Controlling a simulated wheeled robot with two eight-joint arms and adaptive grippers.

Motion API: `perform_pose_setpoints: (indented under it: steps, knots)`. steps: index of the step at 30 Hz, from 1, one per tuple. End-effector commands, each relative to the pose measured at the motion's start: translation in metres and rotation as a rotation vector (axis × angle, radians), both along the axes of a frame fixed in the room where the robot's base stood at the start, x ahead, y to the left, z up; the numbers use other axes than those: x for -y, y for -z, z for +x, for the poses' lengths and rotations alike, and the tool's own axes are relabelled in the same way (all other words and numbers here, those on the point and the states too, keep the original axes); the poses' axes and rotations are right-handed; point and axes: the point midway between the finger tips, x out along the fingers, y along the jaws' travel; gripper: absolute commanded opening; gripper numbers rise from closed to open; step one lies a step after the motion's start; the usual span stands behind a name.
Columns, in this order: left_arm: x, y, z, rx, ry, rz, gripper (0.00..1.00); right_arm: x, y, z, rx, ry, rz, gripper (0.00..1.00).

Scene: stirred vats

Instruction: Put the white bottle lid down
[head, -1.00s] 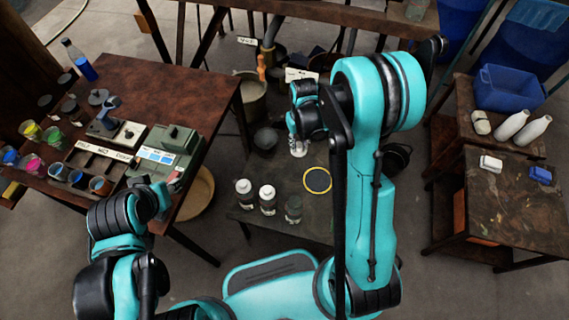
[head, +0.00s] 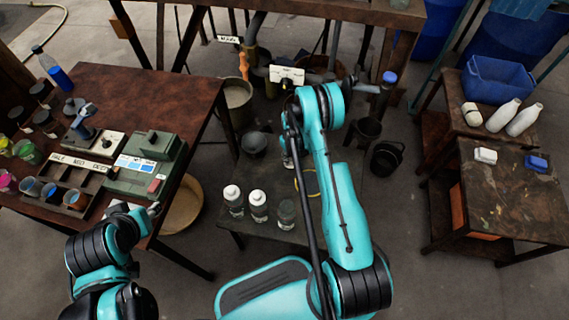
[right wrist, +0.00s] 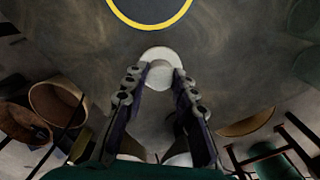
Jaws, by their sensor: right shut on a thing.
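My right gripper (right wrist: 160,77) is shut on the white bottle lid (right wrist: 160,55), a round white disc at its fingertips, above the low dark table. The yellow ring (right wrist: 150,22) lies on that table ahead of the lid, apart from it in the wrist view. In the head view the right gripper (head: 287,152) is small and partly covered by my arm, and the yellow ring (head: 314,183) is partly hidden too. Two bottles with white lids (head: 232,194) (head: 258,198) and one bottle without a white lid (head: 286,212) stand nearby. My left gripper (head: 152,209) is low at left; its jaws are unclear.
A brown bench (head: 150,90) with a green device (head: 147,163) and cups stands at left. A tan basin (head: 183,207) is on the floor. Behind the low table are buckets (head: 386,158). At right, a worn table (head: 510,200) holds small blocks, with white bottles and a blue crate (head: 497,80) behind.

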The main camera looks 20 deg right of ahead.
Motion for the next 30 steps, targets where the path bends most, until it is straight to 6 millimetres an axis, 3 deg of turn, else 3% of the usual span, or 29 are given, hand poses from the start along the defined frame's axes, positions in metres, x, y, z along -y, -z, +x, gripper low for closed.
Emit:
perform_pose_setpoints:
  steps: [1, 6, 11, 18, 29, 30]
  knots:
    - [0.0, 0.007, 0.0, 0.0, 0.0, 0.0, 0.4, -0.005, 0.01, 0.009, 0.0, -0.002, 0.0, 0.12]
    - [0.0, 0.013, 0.0, 0.0, 0.0, 0.0, 0.4, -0.014, 0.02, 0.028, 0.0, 0.0, 0.0, 0.12]
    - [0.0, 0.017, 0.0, 0.0, 0.0, 0.0, 0.4, -0.015, 0.028, 0.031, 0.0, 0.001, 0.0, 0.12]
    - [0.0, 0.035, 0.0, 0.0, 0.0, 0.0, 0.4, -0.015, 0.062, 0.031, 0.0, 0.001, 0.0, 0.12]
    - [0.0, 0.032, 0.0, 0.0, 0.0, 0.0, 0.4, -0.015, 0.063, 0.031, 0.0, 0.001, 0.0, 0.12]
    - [0.0, 0.032, 0.0, 0.0, 0.0, 0.0, 0.4, -0.015, 0.063, 0.031, 0.0, 0.001, 0.0, 0.32]
